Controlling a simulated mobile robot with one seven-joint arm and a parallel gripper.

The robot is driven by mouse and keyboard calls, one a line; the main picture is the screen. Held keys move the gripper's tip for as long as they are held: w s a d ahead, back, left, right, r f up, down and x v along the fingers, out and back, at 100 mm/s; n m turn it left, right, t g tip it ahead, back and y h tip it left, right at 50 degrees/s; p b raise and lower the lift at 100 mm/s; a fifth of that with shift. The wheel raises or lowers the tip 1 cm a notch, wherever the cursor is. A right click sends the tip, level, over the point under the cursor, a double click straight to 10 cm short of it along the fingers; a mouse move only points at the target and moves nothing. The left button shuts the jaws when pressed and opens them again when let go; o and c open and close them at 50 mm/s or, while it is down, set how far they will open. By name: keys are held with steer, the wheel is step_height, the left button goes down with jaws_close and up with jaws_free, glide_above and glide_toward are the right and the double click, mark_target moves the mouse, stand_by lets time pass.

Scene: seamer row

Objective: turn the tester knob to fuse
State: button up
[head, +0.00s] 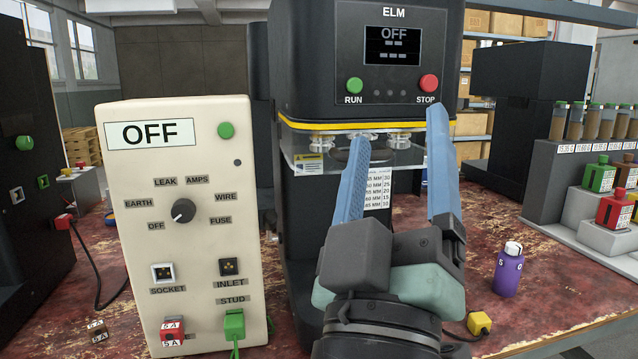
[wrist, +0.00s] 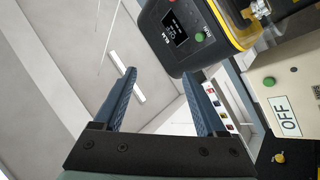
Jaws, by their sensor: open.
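The cream tester (head: 190,250) stands upright at the left in the head view. Its display (head: 150,133) reads OFF. Its dark round knob (head: 183,211) sits mid-panel among labels OFF, EARTH, LEAK, AMPS, WIRE and FUSE (head: 220,220). The knob's pointer mark seems to face lower left, towards OFF. My gripper (head: 400,150) is open and empty, with blue fingers pointing up in front of the seamer, well right of the knob and apart from it.
The black ELM seamer (head: 365,60), with green RUN and red STOP buttons, stands directly behind my gripper. A green plug (head: 234,325) with a cable is at the tester's STUD.

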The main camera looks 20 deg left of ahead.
steer(key=w+a+n+g+y+p, duration=0.3)
steer(key=w+a+n+p, duration=0.1)
steer(key=a+n+p, duration=0.4)
steer(key=n+g+y+p, duration=0.4)
steer(key=n+g+p, duration=0.3)
steer(key=n+p, duration=1.35)
glide_toward(183, 211)
steer(key=w+a+n+b, duration=0.1)
steer(key=w, duration=0.1)
steer(key=w+a+n+b, duration=0.1)
steer(key=w+a+b, duration=0.1)
steer(key=w, duration=0.1)
steer(key=w+a+n+b, duration=0.1)
steer(key=w+b, duration=0.1)
steer(key=shift+w+a, duration=0.3)
steer(key=shift+w, duration=0.1)
steer(key=shift+c, duration=0.2)
jaws_close()
